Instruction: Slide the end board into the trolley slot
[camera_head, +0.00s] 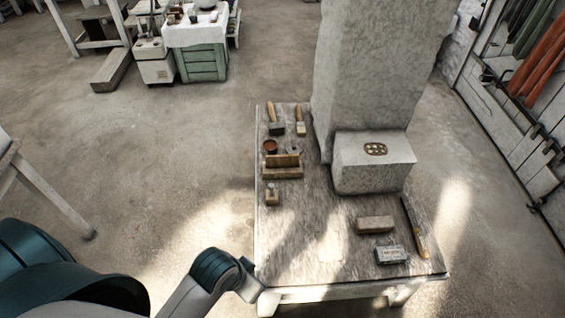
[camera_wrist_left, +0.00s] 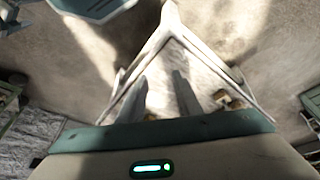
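A small wooden piece with a low base and an upright back (camera_head: 282,166) stands on the left side of the worktable (camera_head: 325,225) in the head view. I cannot tell for sure whether it is the trolley, and its slot is too small to make out. I cannot single out the end board. My left arm reaches the table's near left corner in the head view. In the left wrist view my left gripper (camera_wrist_left: 160,82) has its two dark fingers apart, with no held object visible between them. My right gripper is not in view.
A tall plaster pillar (camera_head: 375,65) and a plaster block (camera_head: 372,165) take up the table's back right. A brick (camera_head: 375,224), a grey box (camera_head: 390,255), a long-handled tool (camera_head: 415,230) and a small wooden block (camera_head: 272,195) lie nearer.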

